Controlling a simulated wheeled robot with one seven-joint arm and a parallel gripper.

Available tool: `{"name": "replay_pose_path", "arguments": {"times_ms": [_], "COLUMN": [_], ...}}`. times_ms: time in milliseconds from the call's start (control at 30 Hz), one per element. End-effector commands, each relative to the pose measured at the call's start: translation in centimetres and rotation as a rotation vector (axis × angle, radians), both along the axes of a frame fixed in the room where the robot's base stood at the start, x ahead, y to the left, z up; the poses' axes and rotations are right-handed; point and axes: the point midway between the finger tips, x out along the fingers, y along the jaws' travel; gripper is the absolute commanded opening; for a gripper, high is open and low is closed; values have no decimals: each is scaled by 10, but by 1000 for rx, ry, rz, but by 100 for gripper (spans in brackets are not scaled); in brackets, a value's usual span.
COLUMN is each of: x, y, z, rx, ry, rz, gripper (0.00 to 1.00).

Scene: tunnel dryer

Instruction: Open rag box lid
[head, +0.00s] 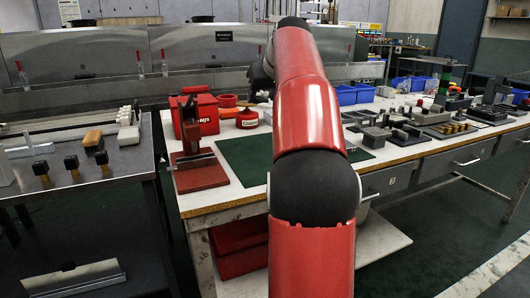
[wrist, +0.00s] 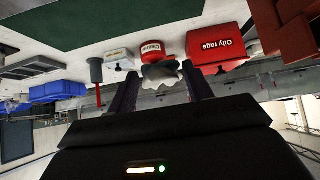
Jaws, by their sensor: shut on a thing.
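The red rag box (head: 208,104), lettered "Oily rags" in the wrist view (wrist: 247,45), stands on the left part of the white bench. Its lid appears shut; the wrist view is upside down and shows a small dark knob on the lid side. My gripper (wrist: 160,72) has its two dark fingers around a crumpled pale grey rag (wrist: 160,77). In the wrist view the rag is beside the box, in front of a red cleaner tin (wrist: 152,48). In the head view my red arm hides most of the gripper and the rag.
A red stand (head: 200,175) is close in front of the box. A green mat (head: 245,158) lies on the bench beside it. Blue bins (head: 364,93) and metal blocks (head: 376,137) are on the right. A grey table (head: 125,163) is at the left.

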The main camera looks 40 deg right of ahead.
Motion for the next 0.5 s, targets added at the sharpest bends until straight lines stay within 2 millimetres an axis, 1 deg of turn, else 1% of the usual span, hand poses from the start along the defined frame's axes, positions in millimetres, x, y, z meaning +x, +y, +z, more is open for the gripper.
{"name": "replay_pose_path", "arguments": {"times_ms": [33,200,333,400,500], "x": [-1,-1,-1,0,0], "y": [1,1,0,0,0], "z": [-22,-65,-90,-98,-104], "rx": [3,3,2,1,0], "ry": [2,0,1,0,-1], "rz": [0,0,0,-1,0], "gripper": [26,26,26,26,26]}}
